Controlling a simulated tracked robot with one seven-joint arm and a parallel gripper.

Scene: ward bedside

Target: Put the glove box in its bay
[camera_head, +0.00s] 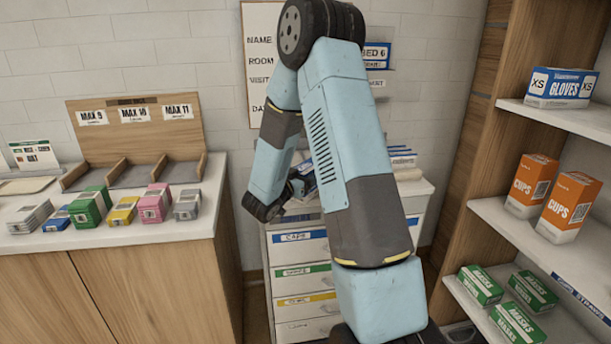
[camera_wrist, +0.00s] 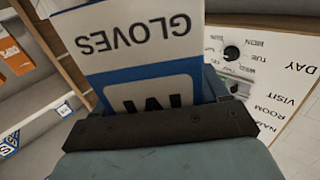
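A white and blue glove box (camera_wrist: 150,45), marked GLOVES and M, fills the upper middle of the wrist view, upside down there and tilted. It sits right against my gripper (camera_wrist: 165,120), which appears shut on it; the fingertips are mostly hidden by the box. In the head view my gripper (camera_head: 297,188) is above the drawer cart, partly behind my arm, and only a sliver of the box shows. A second glove box, marked XS (camera_head: 562,88), stands on the upper right shelf. Bare shelf (camera_head: 515,105) shows left of it. I cannot tell which bay belongs to the M box.
The drawer cart (camera_head: 300,248) has white and blue boxes (camera_head: 402,158) on top. Orange cup boxes (camera_head: 567,207) and green mask boxes (camera_head: 480,286) fill lower shelves. The left counter (camera_head: 120,238) holds several coloured packs and a wooden divided rack (camera_head: 135,130). A wooden shelf upright (camera_head: 485,130) borders the shelves.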

